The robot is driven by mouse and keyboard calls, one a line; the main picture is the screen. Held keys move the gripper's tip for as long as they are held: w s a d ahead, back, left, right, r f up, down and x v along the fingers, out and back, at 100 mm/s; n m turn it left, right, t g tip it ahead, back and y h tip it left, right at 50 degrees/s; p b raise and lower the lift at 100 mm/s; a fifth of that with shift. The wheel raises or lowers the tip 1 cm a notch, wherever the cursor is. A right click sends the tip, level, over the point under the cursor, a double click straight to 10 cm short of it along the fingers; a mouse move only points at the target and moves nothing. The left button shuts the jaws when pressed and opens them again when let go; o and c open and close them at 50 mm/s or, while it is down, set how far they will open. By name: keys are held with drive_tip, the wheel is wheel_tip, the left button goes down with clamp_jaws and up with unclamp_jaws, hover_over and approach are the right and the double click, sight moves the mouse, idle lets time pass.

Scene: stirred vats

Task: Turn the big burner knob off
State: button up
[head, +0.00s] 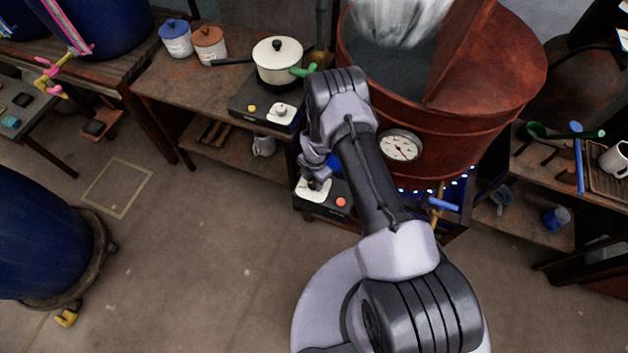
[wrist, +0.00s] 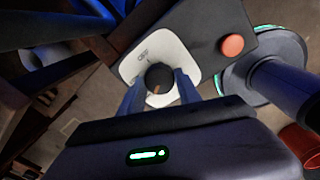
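The big burner's control box (head: 336,204) sits low beneath the red vat (head: 400,120). In the wrist view its white plate (wrist: 186,48) carries a dark round knob (wrist: 159,75) with a small orange mark near its lower edge. Small lettering, seemingly OFF, is on the plate up and left of the knob. My gripper (wrist: 160,80) is open, with one finger on each side of the knob; whether either touches it I cannot tell. In the head view my arm hides the knob. Blue-white burner lights (head: 428,188) glow under the vat.
A red-orange button (wrist: 232,46) is on the same box. A smaller burner with a white-dialled knob (head: 281,111) and a lidded pot (head: 277,62) stands on the bench at left. A blue-handled valve (head: 443,204) is right of my arm.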

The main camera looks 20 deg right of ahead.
clamp_jaws()
